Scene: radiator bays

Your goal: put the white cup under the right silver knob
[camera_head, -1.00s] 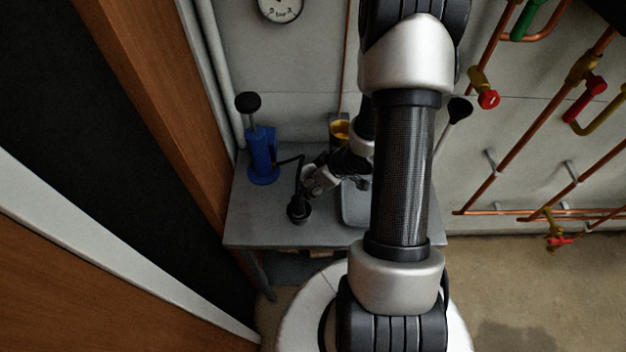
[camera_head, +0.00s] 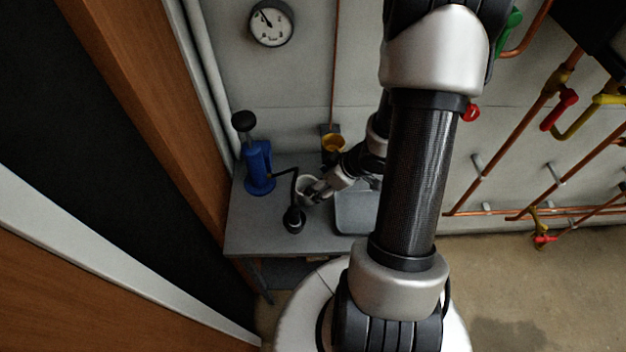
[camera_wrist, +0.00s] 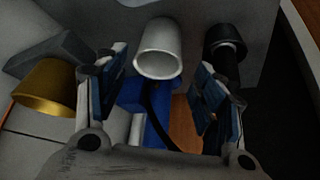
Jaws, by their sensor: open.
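The white cup (camera_wrist: 158,52) shows in the wrist view between and apparently just beyond my two fingers, its open rim facing the camera. In the head view the white cup (camera_head: 306,187) is on the grey bench (camera_head: 255,236), partly hidden by my gripper (camera_head: 316,190). In the wrist view my gripper (camera_wrist: 160,75) is open, with one finger on each side of the cup; I cannot tell whether either touches it. I cannot make out a silver knob in either view.
A blue hand pump (camera_head: 258,167) with a black hose stands left of the cup. A black round-based object (camera_head: 294,217) stands close in front. A yellow cup (camera_head: 333,143) is behind, and a grey tray (camera_head: 352,215) is to the right. Copper pipes (camera_head: 510,125) run along the wall.

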